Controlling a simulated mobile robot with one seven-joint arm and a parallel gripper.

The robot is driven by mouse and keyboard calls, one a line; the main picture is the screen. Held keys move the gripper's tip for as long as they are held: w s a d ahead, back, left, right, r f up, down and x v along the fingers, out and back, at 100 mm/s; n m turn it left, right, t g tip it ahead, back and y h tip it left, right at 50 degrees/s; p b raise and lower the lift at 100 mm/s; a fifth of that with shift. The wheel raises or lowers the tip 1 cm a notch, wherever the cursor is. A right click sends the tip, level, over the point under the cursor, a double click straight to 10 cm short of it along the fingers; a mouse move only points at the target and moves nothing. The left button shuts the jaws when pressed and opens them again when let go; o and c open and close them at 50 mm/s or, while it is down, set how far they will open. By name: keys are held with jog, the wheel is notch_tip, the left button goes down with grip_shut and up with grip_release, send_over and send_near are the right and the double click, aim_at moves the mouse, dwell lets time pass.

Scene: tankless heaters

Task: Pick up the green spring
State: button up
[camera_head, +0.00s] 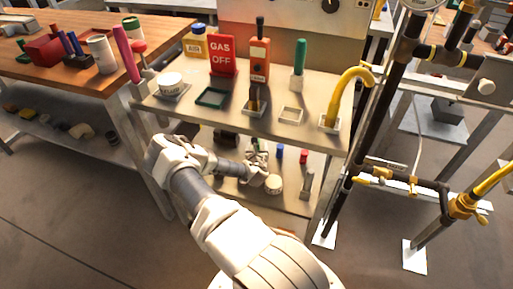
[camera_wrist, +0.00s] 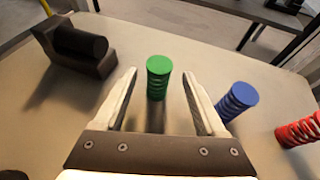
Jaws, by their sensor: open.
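The green spring (camera_wrist: 158,78) stands upright on the shelf in the wrist view, with a flat green top and coils below. My gripper (camera_wrist: 160,80) is open, with one finger on each side of the green spring and a visible gap to both. The spring's base is seen near the level of the fingertips. In the head view my gripper (camera_head: 257,160) reaches over the lower shelf of the cart, and it hides most of the green spring there.
A black cylinder in a dark holder (camera_wrist: 80,45) sits at left. The cart's upper shelf (camera_head: 225,118) overhangs the lower one.

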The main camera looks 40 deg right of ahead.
jog(key=b+x, duration=0.1)
jog(key=x, duration=0.3)
jog(key=shift+a+f+b, duration=0.1)
jog(key=shift+f+b, duration=0.15)
jog(key=shift+b, duration=0.1)
jog(key=shift+w+d+f, duration=0.15)
jog(key=shift+w+d, duration=0.25)
jog(key=shift+w, duration=0.1)
jog(key=shift+c, duration=0.3)
grip_shut()
